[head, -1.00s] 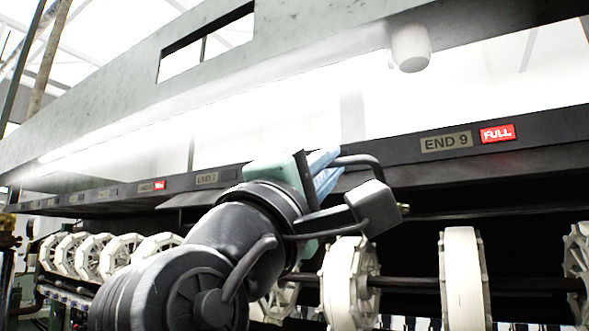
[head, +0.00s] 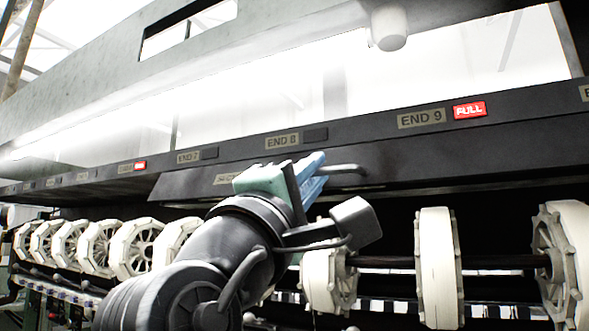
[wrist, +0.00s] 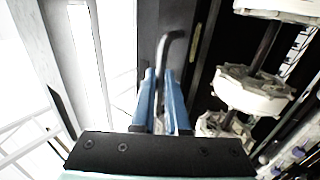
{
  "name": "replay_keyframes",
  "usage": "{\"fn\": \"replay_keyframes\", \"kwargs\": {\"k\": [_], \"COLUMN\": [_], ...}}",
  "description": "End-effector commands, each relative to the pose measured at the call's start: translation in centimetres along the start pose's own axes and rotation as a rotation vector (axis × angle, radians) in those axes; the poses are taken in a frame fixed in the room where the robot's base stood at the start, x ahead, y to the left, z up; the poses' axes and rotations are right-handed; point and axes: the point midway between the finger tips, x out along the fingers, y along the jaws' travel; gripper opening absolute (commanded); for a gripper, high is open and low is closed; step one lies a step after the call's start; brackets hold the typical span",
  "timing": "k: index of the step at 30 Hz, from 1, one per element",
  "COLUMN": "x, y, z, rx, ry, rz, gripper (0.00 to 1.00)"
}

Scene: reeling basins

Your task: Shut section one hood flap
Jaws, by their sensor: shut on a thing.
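The hood flap (head: 190,184) is a dark panel hanging from the lower edge of the hood rail, below the END 8 plate. It slants outward, and part of a nameplate shows on its face. My gripper (head: 318,163), with blue fingers, is shut on this handle. In the wrist view the bent handle (wrist: 166,45) runs between the fingers of my gripper (wrist: 160,78), and the dark flap face (wrist: 147,28) lies beside it. My gripper and wrist hide the flap's middle and much of its nameplate.
White reels (head: 437,262) on a dark shaft stand in a row below the flap, close under my arm. The rail (head: 360,130) carries END plates and a lit red FULL sign (head: 469,110). A white cylinder (head: 388,27) hangs from the hood above.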

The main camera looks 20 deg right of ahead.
Motion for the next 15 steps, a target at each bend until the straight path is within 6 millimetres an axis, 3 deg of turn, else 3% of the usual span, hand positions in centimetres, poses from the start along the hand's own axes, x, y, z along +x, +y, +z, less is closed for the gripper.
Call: {"fn": "replay_keyframes", "kwargs": {"k": [3, 15], "x": [0.1, 0.8], "y": [-1.2, -2.6], "z": [0.1, 0.1], "rx": [-0.002, -0.003], "ry": [-0.002, -0.003], "rz": [-0.006, -0.005], "gripper": [0.0, 0.0]}}
